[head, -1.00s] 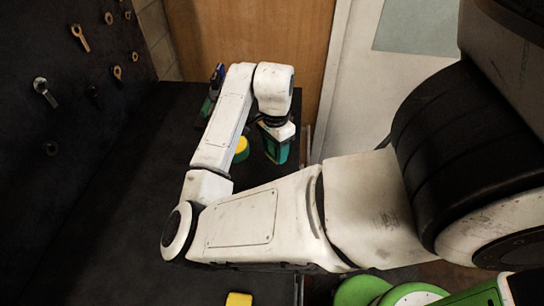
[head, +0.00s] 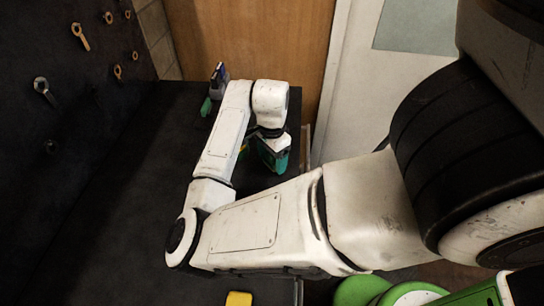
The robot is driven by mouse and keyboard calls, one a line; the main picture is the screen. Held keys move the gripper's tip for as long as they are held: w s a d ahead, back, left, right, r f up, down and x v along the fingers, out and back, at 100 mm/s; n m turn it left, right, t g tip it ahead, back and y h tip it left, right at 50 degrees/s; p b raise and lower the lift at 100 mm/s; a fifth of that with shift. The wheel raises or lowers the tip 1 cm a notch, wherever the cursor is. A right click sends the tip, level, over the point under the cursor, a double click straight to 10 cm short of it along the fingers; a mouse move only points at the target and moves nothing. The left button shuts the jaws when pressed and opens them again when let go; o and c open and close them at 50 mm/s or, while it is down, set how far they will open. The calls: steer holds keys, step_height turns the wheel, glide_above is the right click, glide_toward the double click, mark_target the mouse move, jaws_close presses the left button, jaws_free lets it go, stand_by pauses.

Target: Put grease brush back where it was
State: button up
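My gripper (head: 273,158) is at the end of my folded arm, low over the far right part of the dark bench. Its teal and white body shows, but its fingers are hidden, so I cannot tell whether they are open or hold anything. I cannot make out the grease brush for certain. A sliver of a yellow thing (head: 243,151) shows between my forearm and my gripper; the rest of it is hidden behind my arm.
A dark blue and green item (head: 215,83) stands at the back of the bench (head: 120,200). A yellow block (head: 238,299) lies at the front edge. Wrenches (head: 81,37) hang on the dark board at left. The bench's left side is clear.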

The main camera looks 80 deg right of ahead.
steer(key=shift+o, duration=0.2)
step_height(320, 180, up, 12)
steer(key=shift+r, duration=0.15)
stand_by(0.5)
